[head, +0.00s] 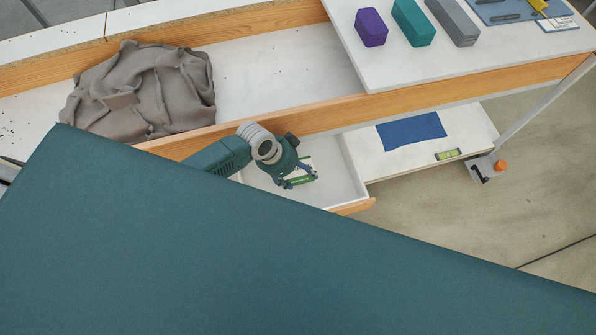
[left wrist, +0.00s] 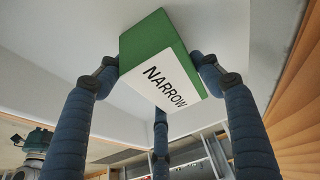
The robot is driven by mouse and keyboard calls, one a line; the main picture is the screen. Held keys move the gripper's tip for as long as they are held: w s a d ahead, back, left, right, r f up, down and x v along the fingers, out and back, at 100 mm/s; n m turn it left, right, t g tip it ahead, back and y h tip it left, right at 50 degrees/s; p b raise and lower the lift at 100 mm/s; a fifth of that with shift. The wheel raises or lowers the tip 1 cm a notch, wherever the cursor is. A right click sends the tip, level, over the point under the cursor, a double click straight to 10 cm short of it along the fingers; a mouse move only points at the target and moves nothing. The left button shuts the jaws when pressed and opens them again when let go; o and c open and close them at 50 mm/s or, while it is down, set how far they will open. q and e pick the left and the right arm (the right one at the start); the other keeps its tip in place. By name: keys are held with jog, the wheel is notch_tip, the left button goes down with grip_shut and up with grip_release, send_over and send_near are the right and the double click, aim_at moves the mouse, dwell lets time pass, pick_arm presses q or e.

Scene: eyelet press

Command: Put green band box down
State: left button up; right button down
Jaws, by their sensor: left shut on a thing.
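The green band box is a small green block with a white face reading "NARROW" in the left wrist view (left wrist: 155,57). In the head view, part of the green band box (head: 299,181) shows at my fingertips. My left gripper (head: 297,177) is shut on it, with fingers on both sides of the box in the left wrist view (left wrist: 160,75). The gripper is inside or just above the open white drawer (head: 350,182); I cannot tell whether the box touches the drawer floor. My right gripper is not in view.
A crumpled grey cloth (head: 150,92) lies to the left. Purple (head: 371,27), teal (head: 412,22) and grey (head: 453,22) blocks stand on the upper worktop. A blue sheet (head: 411,131) and a spirit level (head: 448,154) lie on the lower shelf beside the drawer.

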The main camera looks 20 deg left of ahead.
pick_arm(q)
jog(key=shift+f, duration=0.15)
jog(key=o, duration=1.3)
jog(key=shift+c, duration=0.2)
jog(key=shift+r, duration=0.2)
jog(key=v, duration=1.1)
jog(key=shift+a+r+p, duration=0.1)
jog(key=shift+r+p, duration=0.25)
jog(key=shift+p, duration=0.05)
jog(key=shift+s+r, duration=0.1)
jog(key=shift+r, duration=0.1)
jog(key=shift+s+f, duration=0.1)
